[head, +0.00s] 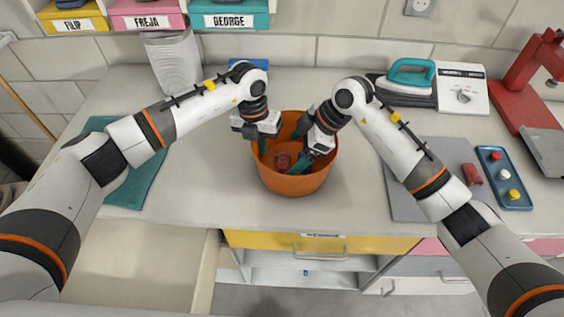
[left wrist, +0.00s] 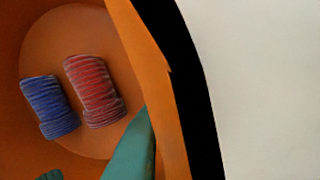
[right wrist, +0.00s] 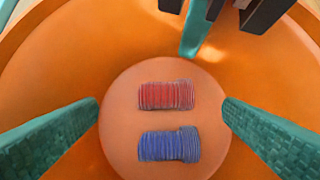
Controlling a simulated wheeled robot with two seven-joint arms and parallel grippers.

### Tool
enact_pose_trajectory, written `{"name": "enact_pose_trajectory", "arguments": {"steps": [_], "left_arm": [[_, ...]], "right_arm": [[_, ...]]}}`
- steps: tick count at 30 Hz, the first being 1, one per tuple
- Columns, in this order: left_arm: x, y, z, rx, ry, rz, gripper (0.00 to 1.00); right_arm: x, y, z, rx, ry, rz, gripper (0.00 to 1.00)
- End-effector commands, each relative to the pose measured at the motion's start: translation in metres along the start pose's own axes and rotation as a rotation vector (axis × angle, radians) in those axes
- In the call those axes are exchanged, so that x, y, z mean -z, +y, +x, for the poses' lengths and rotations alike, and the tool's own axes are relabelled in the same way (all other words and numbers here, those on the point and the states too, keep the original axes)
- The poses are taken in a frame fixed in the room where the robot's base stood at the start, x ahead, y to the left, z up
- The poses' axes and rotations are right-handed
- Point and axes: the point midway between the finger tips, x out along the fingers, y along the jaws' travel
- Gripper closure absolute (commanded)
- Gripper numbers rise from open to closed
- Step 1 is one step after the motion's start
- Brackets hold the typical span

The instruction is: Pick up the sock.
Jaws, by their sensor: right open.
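An orange bucket (head: 295,186) stands on the counter. A red sock (right wrist: 166,95) and a blue sock (right wrist: 169,145) lie side by side on its floor; both also show in the left wrist view, red (left wrist: 93,90) and blue (left wrist: 48,106). In the head view the red sock (head: 283,160) shows between the grippers. My right gripper (right wrist: 160,108) is open inside the bucket, its green fingers apart on either side of the socks, above them. My left gripper (head: 262,144) is at the bucket's left rim, a green finger reaching inside; its opening is unclear.
A teal cloth (head: 130,190) lies left of the bucket. A grey mat (head: 408,205), a blue tray (head: 510,185) with buttons and a teal-handled iron (head: 408,75) are right. Labelled bins (head: 235,20) stand behind. A drawer (head: 140,262) is open in front.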

Motion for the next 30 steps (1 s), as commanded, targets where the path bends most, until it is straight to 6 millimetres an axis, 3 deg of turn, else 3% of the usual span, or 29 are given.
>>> {"name": "enact_pose_trajectory", "arguments": {"steps": [10,20,28,30], "left_arm": [[0.0,0.0,0.001,0.001,-0.001,0.0,1.0],[0.0,-0.001,0.001,0.002,-0.002,0.0,1.0],[0.0,0.0,0.001,0.001,-0.002,0.0,1.0],[0.0,0.0,0.001,0.001,-0.001,0.0,1.0]], "right_arm": [[-0.004,-0.005,0.045,-0.003,0.0,0.002,0.1],[-0.004,-0.006,0.052,-0.001,0.0,0.001,0.1],[-0.004,-0.006,0.052,-0.001,0.0,0.001,0.54],[-0.004,-0.006,0.052,-0.001,0.0,0.001,0.58]]}}
